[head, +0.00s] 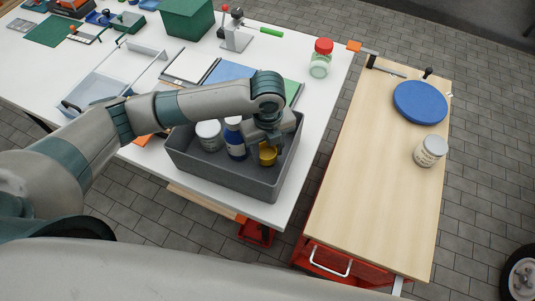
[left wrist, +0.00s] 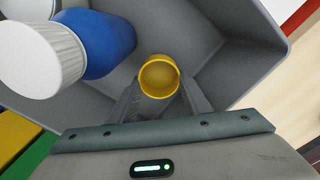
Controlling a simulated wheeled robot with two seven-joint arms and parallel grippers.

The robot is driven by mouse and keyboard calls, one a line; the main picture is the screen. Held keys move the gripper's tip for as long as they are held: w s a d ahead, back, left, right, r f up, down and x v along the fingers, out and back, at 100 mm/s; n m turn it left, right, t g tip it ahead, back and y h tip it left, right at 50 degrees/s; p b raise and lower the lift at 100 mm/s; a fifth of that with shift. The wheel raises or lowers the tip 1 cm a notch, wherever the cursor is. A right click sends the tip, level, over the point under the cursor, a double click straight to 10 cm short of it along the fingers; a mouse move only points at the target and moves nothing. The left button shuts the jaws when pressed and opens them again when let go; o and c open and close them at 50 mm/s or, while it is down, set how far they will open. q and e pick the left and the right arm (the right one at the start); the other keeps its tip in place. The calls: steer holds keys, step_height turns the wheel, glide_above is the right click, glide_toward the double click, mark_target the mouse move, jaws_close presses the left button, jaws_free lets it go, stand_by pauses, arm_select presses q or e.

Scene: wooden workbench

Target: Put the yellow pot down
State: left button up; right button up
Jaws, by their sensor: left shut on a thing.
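The small yellow pot (head: 267,156) is inside the grey bin (head: 225,182), in its right part. My left gripper (head: 265,144) reaches down into the bin and is shut on the pot. In the left wrist view the pot (left wrist: 159,77) sits between the two fingers, its round opening facing the camera. The bin's grey walls (left wrist: 225,60) surround it there. I cannot tell whether the pot touches the bin floor. My right gripper is not in view.
A blue bottle with a white cap (head: 235,140) and a white-lidded jar (head: 209,135) stand in the bin left of the pot. A red-lidded jar (head: 320,58) stands on the white table. The wooden bench (head: 365,190) holds a blue disc (head: 420,102) and a jar (head: 430,151).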

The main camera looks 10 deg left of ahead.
mark_target(268, 157)
arm_select(q)
steer(key=shift+f, duration=1.35)
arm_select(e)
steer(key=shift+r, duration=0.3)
arm_select(q)
steer(key=shift+f, duration=0.15)
steer(key=o, duration=1)
steer(key=shift+o, duration=0.2)
step_height(268, 157, up, 12)
steer(key=b, duration=0.2)
steer(key=shift+r, duration=0.2)
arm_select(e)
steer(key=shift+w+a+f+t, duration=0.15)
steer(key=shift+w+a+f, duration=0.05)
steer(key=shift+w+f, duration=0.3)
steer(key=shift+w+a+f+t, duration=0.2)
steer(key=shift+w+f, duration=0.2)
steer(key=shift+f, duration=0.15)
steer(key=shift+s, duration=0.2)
